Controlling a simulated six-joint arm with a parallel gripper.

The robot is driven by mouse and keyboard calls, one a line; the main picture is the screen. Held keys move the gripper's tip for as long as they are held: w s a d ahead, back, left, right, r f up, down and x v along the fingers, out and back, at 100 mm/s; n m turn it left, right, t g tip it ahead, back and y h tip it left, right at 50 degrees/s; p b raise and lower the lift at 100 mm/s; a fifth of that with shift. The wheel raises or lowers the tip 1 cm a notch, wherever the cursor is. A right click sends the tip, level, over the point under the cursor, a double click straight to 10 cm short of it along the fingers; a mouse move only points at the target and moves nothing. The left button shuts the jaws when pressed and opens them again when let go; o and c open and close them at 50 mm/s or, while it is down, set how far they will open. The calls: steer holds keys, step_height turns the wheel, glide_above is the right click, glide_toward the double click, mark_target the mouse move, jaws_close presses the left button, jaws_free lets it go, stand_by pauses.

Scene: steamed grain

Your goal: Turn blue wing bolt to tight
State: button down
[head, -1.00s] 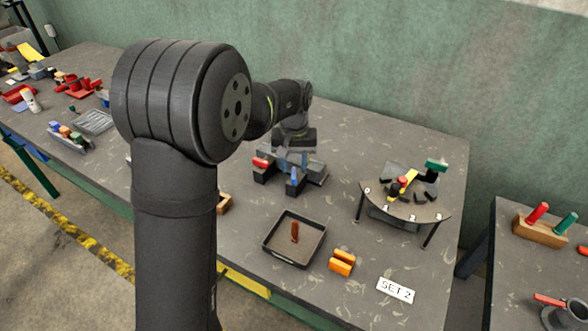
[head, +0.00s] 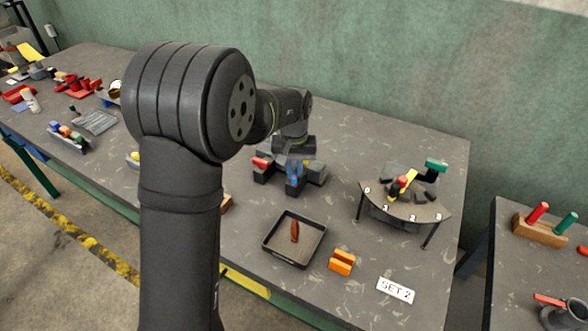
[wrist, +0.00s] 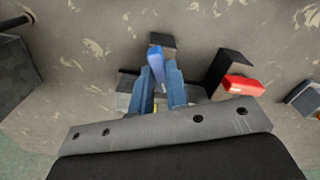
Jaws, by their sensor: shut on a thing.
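The blue wing bolt (wrist: 156,66) stands up from a dark block fixture in the wrist view. My gripper (wrist: 158,82) has its two blue-grey fingers on either side of the wing and is shut on it. In the head view, the blue wing bolt (head: 294,181) shows at the front of the fixture, under my gripper (head: 295,166). The bolt's lower part and any tightness mark are hidden, so I cannot tell how tight it is.
A red wing (head: 260,162) sits on the fixture's left arm, and a yellow part (head: 309,161) shows behind. A black tray (head: 273,255) with a brown piece, orange blocks (head: 342,262) and a curved dial stand (head: 420,212) stand nearby. Tabletop between them is clear.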

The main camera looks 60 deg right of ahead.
steer(key=shift+m, duration=0.3)
steer(key=m, duration=0.5)
steer(key=shift+m, duration=0.4)
steer(key=m, duration=1.1)
steer(key=shift+m, duration=0.3)
steer(key=m, duration=0.5)
steer(key=c, duration=1.4)
jaws_free()
